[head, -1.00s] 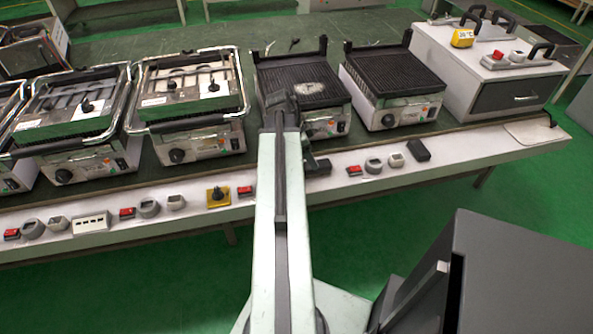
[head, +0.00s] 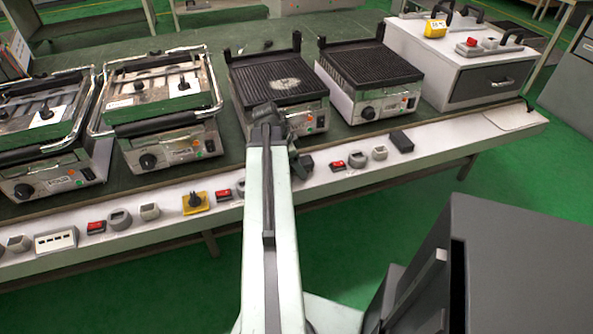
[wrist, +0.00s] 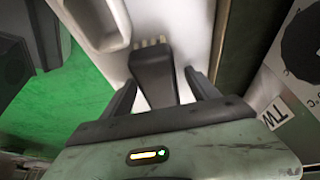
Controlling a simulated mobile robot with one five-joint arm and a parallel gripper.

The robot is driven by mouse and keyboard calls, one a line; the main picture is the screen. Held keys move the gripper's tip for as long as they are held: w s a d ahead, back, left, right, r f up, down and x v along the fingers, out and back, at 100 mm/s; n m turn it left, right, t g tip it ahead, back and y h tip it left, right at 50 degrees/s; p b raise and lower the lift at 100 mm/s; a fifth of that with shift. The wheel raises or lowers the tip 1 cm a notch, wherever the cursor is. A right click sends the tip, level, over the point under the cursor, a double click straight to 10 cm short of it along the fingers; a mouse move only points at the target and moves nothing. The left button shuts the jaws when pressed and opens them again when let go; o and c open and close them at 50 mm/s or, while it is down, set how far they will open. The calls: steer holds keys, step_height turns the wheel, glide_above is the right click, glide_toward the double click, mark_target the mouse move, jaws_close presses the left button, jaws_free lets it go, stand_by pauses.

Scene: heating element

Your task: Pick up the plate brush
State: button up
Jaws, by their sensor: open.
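The plate brush, by its look a dark handle with a short row of pale bristles (wrist: 152,62), shows in the wrist view against a white surface. My gripper (wrist: 160,88) is open, with one dark finger on each side of the handle. A gap shows on both sides. I cannot tell whether the fingers are level with the brush or above it. In the head view my gripper (head: 301,166) is small and dark at the end of my arm, over the white front ledge. I cannot make out the brush there.
The white ledge (head: 225,212) carries red switches, knobs, a yellow-based knob (head: 194,202) and a black block (head: 401,141). Ribbed grills (head: 280,80) and clamshell grills (head: 160,95) stand behind it. A grey-white drawer unit (head: 465,68) is at right. Green floor lies in front.

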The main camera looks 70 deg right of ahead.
steer(key=shift+f, duration=0.1)
stand_by(0.3)
jaws_close()
step_height(320, 180, up, 11)
steer(key=p, duration=1)
steer(key=shift+f, duration=0.3)
